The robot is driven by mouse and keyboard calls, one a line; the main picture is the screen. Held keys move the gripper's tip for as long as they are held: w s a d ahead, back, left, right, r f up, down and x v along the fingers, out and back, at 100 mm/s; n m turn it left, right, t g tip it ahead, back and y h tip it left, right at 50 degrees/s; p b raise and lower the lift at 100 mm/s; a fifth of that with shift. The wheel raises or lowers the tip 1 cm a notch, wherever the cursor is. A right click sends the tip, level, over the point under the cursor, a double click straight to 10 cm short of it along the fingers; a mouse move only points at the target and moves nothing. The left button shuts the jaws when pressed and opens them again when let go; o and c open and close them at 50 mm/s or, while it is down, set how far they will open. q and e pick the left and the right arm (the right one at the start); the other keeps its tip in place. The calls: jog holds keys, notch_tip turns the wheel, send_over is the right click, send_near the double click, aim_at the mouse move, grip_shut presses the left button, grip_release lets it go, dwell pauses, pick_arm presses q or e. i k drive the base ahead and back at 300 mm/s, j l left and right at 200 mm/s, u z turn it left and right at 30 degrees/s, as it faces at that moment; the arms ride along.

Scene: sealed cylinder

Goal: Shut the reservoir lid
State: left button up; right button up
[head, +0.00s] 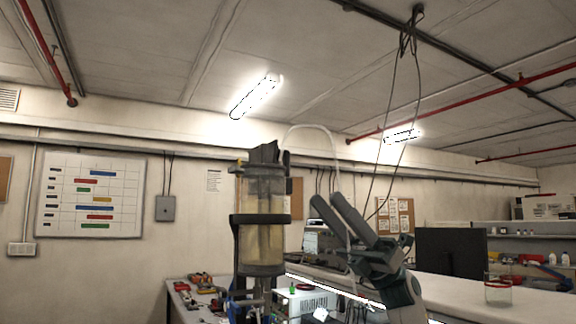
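The reservoir (263,222) is an upright clear cylinder with pale yellowish contents and a dark band around its middle. It stands left of the picture's centre. A dark, angular piece (265,154) sticks up at its top; it looks like the lid, raised or tilted, but its exact pose is hard to tell. My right gripper (327,197) is to the right of the reservoir, pointing up and left. Its two dark fingers are apart with nothing between them, and it does not touch the reservoir. My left gripper is not in view.
A thin pale tube (318,128) arches from the reservoir's top to behind my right gripper. Behind are a bench with tools (200,285), a dark monitor (452,252) and a glass jar (497,290). The air above my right gripper is mostly free, with cables hanging further back.

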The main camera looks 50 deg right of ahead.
aim_at(272, 154)
jog(key=i+l, duration=0.2)
jog(key=l, duration=0.15)
jog(key=i+l, duration=0.15)
jog(key=l, duration=0.15)
jog(key=i+l, duration=0.2)
jog(key=l, duration=0.15)
